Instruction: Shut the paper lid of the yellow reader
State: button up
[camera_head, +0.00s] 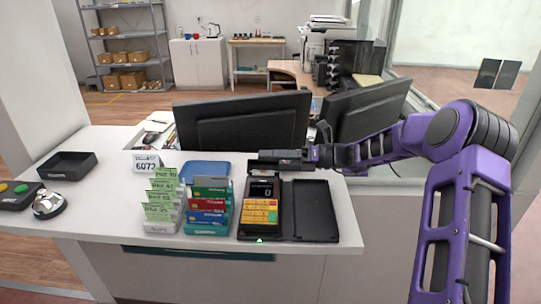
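The yellow reader (260,213) stands on the white counter, with yellow keys, a few red keys and a dark display showing 0. A flat black panel (312,212) with a raised rim lies directly to its right; I cannot tell whether it is joined to the reader. My gripper (262,163) comes in from the right and points left, level with the reader's far end. It covers that end, so the paper lid cannot be made out clearly, nor its angle. Whether the gripper touches the reader, and its finger gap, cannot be told.
Left of the reader are a card rack (208,210), green slips in a holder (162,205), a blue tray (206,170) and a 6073 sign (146,162). Two monitors (243,122) stand close behind. A bell (48,204) and black tray (68,165) are far left.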

grip_shut()
dwell(1.4)
